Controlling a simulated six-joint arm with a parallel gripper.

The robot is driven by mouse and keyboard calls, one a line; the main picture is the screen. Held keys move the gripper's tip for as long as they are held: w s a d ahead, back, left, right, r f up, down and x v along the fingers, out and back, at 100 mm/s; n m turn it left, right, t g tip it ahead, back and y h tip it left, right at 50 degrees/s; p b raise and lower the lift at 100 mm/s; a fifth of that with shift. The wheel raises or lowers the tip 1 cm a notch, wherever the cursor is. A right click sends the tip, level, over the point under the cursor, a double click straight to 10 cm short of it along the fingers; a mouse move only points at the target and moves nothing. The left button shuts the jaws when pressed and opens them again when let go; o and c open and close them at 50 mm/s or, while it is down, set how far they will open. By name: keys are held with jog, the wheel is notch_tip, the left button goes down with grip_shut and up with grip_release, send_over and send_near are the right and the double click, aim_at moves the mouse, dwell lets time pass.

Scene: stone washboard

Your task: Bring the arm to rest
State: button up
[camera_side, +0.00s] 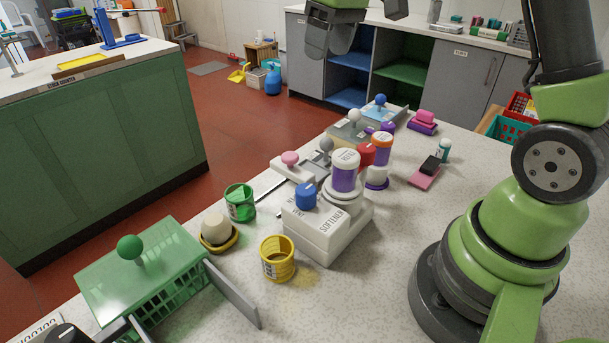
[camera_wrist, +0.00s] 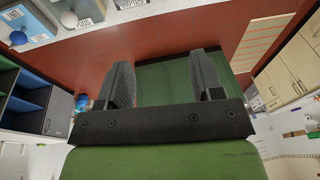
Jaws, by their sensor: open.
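My gripper (camera_wrist: 168,82) shows in the wrist view with its two dark fingers spread apart and nothing between them. In the side view part of my gripper (camera_side: 330,35) shows at the top edge, raised high above the work table and away from everything on it. Its fingertips cannot be made out clearly there. The speckled stone table (camera_side: 385,255) lies below, with a white softener box (camera_side: 325,235) near its middle.
A green lidded basket (camera_side: 140,270), a green tub (camera_side: 240,203), a yellow tub (camera_side: 277,260) and purple-banded jars (camera_side: 344,172) stand on the table. A pink block (camera_side: 424,178) lies to the right. A green counter (camera_side: 110,150) stands across the red floor.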

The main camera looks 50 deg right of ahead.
jog(key=s+a+r+m+t, duration=0.25)
jog(key=s+a+r, duration=0.45)
jog(key=s, duration=0.4)
jog(key=s+a+f+m+t, duration=0.1)
jog(key=s+a, duration=0.3)
jog(key=s, duration=0.5)
jog(key=shift+f+m+t+y, duration=0.35)
jog(key=shift+f+t+y, duration=0.05)
jog(key=shift+f+t, duration=0.5)
